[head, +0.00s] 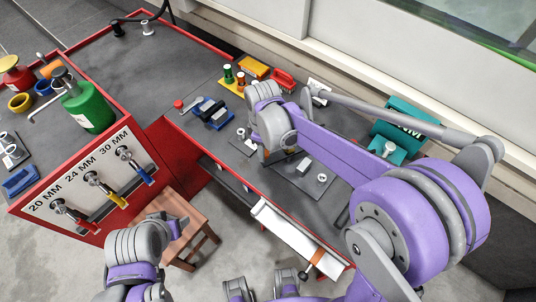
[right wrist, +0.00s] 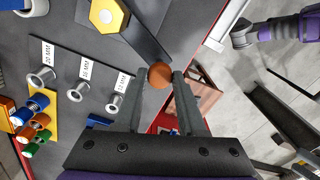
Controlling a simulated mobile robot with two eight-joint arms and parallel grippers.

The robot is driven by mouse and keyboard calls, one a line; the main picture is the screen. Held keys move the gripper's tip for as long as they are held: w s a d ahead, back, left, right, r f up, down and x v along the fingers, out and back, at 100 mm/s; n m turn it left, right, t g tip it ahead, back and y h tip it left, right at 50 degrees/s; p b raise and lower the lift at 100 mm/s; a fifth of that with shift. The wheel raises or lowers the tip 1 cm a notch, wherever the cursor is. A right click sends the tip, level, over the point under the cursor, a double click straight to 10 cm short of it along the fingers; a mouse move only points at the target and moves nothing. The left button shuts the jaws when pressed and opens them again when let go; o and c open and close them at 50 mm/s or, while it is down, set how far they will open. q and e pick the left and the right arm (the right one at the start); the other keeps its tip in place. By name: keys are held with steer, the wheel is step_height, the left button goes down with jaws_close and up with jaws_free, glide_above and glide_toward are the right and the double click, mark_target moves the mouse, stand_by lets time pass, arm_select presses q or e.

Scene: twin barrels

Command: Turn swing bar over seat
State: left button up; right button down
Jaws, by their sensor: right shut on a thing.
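In the right wrist view, a dark swing bar (right wrist: 143,35) runs from beside a yellow hexagonal piece (right wrist: 107,17) to a round orange-brown knob (right wrist: 160,76). My right gripper (right wrist: 160,82) is shut on this knob, one finger on each side. In the head view, the right gripper (head: 264,155) is low over the bench, partly hidden by my arm. I cannot tell which part is the seat. My left arm is at the lower left of the head view, near the stool; its fingers cannot be made out.
The grey bench (head: 205,133) has a red edge. Labelled metal posts (right wrist: 81,91) and coloured cylinders (right wrist: 34,119) stand left of my gripper in the wrist view. A wooden stool (head: 180,215) stands before the bench.

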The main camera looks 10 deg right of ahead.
steer(key=w+d+m+b, duration=0.1)
steer(key=w+d+m, duration=0.2)
steer(key=w+m, duration=0.5)
steer(key=shift+w+m, duration=0.4)
steer(key=shift+m, duration=1.9)
steer(key=c, duration=0.5)
jaws_free()
step_height(320, 180, up, 11)
